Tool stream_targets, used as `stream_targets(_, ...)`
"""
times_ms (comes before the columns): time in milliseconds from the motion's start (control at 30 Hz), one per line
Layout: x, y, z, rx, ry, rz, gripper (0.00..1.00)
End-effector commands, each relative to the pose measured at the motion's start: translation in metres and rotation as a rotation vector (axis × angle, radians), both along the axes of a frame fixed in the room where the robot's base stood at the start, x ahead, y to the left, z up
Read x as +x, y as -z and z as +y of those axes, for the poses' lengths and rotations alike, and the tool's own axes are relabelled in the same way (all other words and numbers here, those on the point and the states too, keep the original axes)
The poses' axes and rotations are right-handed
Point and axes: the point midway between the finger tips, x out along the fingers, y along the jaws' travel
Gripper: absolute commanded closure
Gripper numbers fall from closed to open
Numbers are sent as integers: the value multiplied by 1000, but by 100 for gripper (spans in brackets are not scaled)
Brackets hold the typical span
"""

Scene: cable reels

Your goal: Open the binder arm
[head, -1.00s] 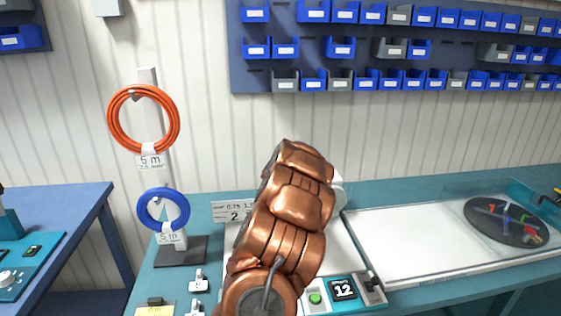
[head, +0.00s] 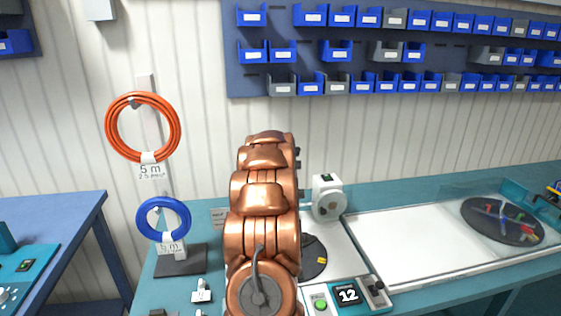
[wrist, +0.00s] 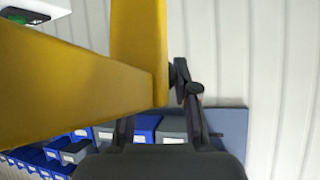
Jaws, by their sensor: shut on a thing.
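In the wrist view a large yellow part (wrist: 75,95), which looks like the binder arm, fills the upper left, very close to the camera. My gripper (wrist: 158,115) is shut on it; its dark right finger lies against the yellow edge and the other finger is partly hidden behind it. In the head view my copper-coloured arm hides the gripper and the yellow part. A white machine housing with a grey disc (head: 328,203) stands right of my arm. A dark round plate with a yellow mark (head: 314,257) lies partly hidden in front of it.
A stand with an orange coil (head: 173,133) and a blue coil (head: 184,222) is at left. A white tray (head: 410,240) lies at right. Blue bins (head: 335,83) hang behind.

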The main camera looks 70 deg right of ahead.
Motion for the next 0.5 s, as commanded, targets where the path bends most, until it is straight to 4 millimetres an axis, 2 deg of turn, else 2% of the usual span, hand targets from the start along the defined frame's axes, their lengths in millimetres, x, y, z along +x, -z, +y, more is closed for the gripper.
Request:
stream_targets(33,4,20,2,40,-7,15,100)
stream_targets(500,2,24,-13,122,2,59,100)
